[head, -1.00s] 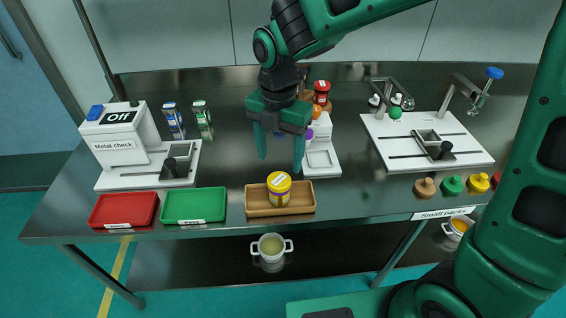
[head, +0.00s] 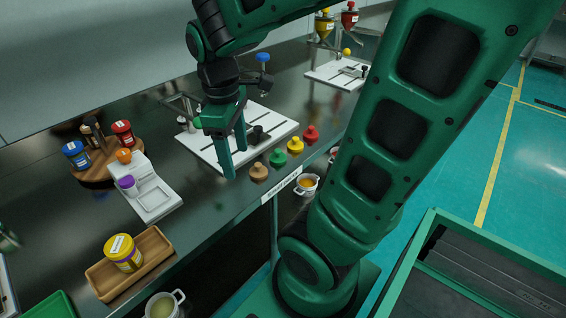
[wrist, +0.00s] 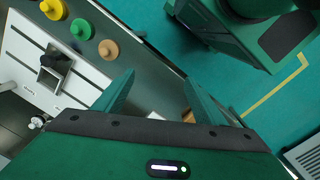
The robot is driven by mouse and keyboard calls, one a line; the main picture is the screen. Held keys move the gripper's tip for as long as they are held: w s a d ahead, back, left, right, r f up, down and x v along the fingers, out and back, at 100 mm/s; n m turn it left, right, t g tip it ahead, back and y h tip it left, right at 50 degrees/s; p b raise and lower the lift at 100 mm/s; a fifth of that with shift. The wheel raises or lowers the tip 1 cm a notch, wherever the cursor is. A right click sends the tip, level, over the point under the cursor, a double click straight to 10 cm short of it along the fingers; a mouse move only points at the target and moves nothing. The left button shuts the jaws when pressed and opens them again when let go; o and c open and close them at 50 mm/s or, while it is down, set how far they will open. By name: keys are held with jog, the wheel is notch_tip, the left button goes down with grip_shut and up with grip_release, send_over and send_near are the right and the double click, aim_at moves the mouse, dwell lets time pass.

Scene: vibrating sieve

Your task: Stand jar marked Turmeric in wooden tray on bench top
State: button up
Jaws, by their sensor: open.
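A jar with a yellow lid (head: 121,246) stands upright in the wooden tray (head: 145,273) at the bench's front edge in the head view. Its lid carries a white label that is too small to read. My gripper (head: 235,163) is open and empty, fingers pointing down, over the bench beside the tan stopper-shaped piece. It is well to the right of the tray and apart from the jar. The gripper's two open fingers (wrist: 160,80) show in the wrist view with nothing between them.
A white slotted board (head: 205,150) and several coloured knobbed pieces (head: 277,158) lie near my gripper. A white scale (head: 155,200) and a round wooden stand with blue (head: 76,154) and red (head: 122,132) jars are behind the tray. A pot (head: 163,306) is below.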

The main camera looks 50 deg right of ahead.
jog(key=s+d+f+m, duration=0.1)
jog(key=s+d+m, duration=0.5)
jog(key=s+m, duration=0.5)
jog(key=shift+s+m+y, duration=0.15)
jog(key=shift+m+y, duration=0.25)
jog(key=shift+m, duration=0.2)
